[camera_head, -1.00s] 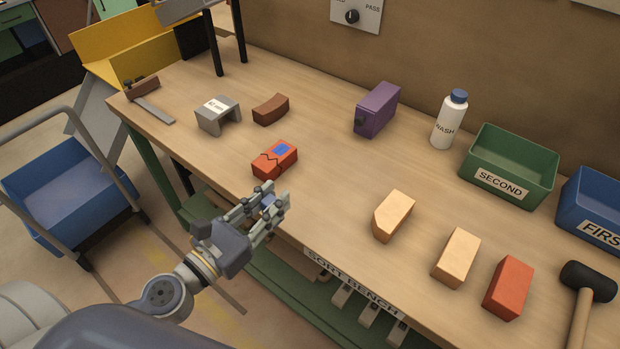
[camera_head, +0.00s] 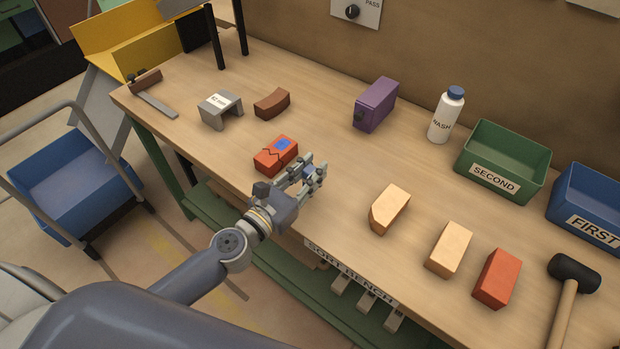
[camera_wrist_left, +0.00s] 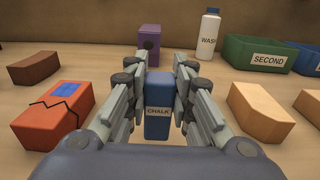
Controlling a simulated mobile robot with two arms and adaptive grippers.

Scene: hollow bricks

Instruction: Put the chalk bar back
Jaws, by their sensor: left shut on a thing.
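The chalk bar (camera_wrist_left: 158,108) is a small blue block marked CHALK. In the left wrist view it stands between the fingers of my left gripper (camera_wrist_left: 160,92), which is shut on it. In the head view my left gripper (camera_head: 316,172) is over the bench's front part, just right of a cracked red brick. The fingers hide most of the bar there. A blue patch (camera_head: 283,143) lies on top of the cracked red brick (camera_head: 268,158). My right gripper is not in view.
A purple block (camera_head: 376,104), a white WASH bottle (camera_head: 445,116) and a green SECOND bin (camera_head: 500,188) stand behind. Cream bricks (camera_head: 389,209), a red brick (camera_head: 497,278) and a mallet (camera_head: 574,274) lie to the right. The bench's middle is clear.

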